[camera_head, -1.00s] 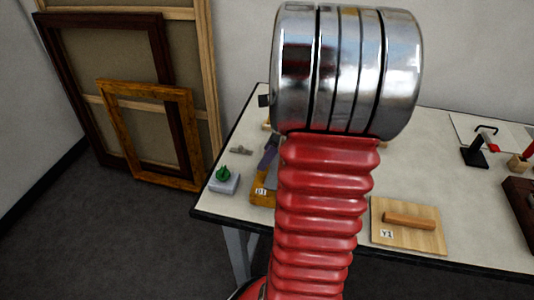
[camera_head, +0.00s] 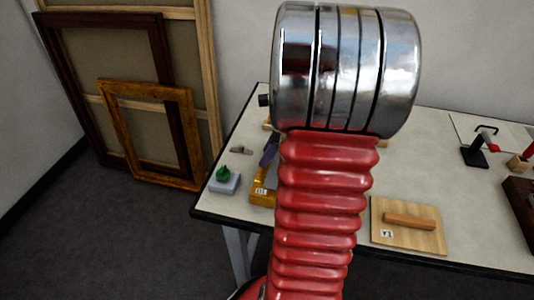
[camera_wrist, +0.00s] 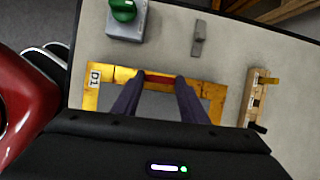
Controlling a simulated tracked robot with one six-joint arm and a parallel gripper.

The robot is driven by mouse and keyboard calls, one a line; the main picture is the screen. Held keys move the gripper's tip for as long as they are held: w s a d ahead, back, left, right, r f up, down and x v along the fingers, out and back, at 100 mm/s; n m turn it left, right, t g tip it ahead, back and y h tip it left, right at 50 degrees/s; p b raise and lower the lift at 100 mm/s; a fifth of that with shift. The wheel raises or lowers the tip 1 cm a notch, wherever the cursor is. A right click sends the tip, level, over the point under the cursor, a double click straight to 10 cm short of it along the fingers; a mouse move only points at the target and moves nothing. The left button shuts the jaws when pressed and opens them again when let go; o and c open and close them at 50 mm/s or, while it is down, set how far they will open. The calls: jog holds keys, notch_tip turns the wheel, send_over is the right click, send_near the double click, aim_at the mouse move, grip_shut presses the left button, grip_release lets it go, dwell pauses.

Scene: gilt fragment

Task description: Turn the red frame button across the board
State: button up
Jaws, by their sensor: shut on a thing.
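A gilt frame (camera_wrist: 217,93) labelled D1 lies on the table, seen in the wrist view; its lower part is hidden by my gripper. A red bar, the frame button (camera_wrist: 160,77), sits at its upper rail between my fingertips. My gripper (camera_wrist: 155,82) is shut on the red button, one dark finger at each end. In the head view my arm hides most of the frame (camera_head: 262,199) and the button. The red button looks roughly lengthwise along the rail in the wrist view.
A grey box with a green knob (camera_wrist: 124,12), a small grey metal piece (camera_wrist: 199,38) and a wooden block (camera_wrist: 256,97) lie around the frame. A board labelled Y1 (camera_head: 432,238) lies to the right of my arm.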

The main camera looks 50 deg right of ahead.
jog(key=shift+a+f, duration=0.1)
jog(key=n, duration=0.2)
jog(key=n+g+y, duration=0.1)
jog(key=n, duration=0.1)
jog(key=shift+n+y, duration=0.3)
jog(key=shift+n, duration=0.1)
jog(key=n+g, duration=0.1)
jog(key=n, duration=0.1)
jog(key=n+g, duration=0.1)
jog(key=n, duration=0.1)
jog(key=shift+w+d+n+y, duration=0.2)
jog(key=shift+n+y, duration=0.1)
jog(key=n+g, duration=0.1)
jog(key=n, duration=0.3)
jog(key=shift+w+g, duration=0.15)
jog(key=shift+g, duration=0.25)
jog(key=shift+n+g, duration=0.7)
jog(key=shift+n, duration=1.4)
jog(key=o, duration=1)
jog(key=shift+w, duration=0.15)
jog(key=shift+o, duration=0.2)
